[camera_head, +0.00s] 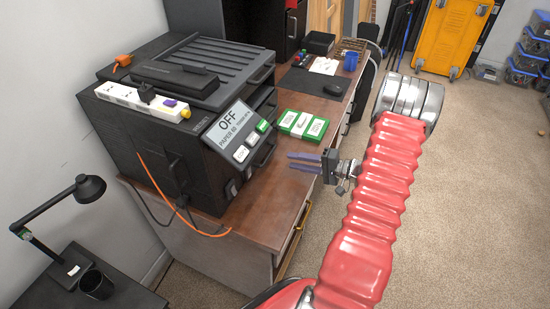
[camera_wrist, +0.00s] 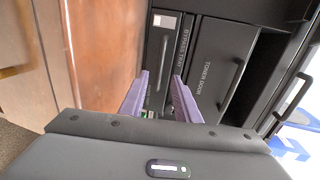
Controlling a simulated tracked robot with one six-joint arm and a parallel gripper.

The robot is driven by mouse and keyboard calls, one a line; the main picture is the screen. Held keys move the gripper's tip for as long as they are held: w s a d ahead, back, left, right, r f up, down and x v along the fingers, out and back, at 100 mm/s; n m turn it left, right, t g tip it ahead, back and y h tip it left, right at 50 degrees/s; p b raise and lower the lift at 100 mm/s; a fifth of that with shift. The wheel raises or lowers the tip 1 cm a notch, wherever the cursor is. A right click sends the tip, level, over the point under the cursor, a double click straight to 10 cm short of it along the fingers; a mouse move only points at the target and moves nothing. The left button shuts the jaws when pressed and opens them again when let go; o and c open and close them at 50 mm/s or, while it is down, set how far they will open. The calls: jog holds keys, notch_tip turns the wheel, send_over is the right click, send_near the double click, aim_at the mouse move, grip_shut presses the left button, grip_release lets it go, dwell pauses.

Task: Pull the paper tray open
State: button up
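The black printer (camera_head: 190,115) stands on the wooden desk, with a panel reading OFF and PAPER. Another handle (camera_wrist: 293,98) shows at the right. I see no label naming the paper tray, so I cannot tell which part it is. My gripper (camera_head: 289,160) is open and empty, its purple fingers pointing at the printer front.
Green-and-white boxes (camera_head: 303,124) lie on the desk (camera_head: 282,187) beside the printer. A mouse (camera_head: 333,89) and a blue mug (camera_head: 350,61) stand farther back. A power strip (camera_head: 140,100) lies on the printer. Carpet (camera_head: 440,190) to the right is mostly clear.

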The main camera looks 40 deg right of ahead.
jog(key=x, duration=0.8)
jog(key=shift+w+a+f, duration=0.1)
jog(key=shift+w+a, duration=0.05)
jog(key=shift+w, duration=0.1)
jog(key=shift+c, duration=0.4)
grip_shut()
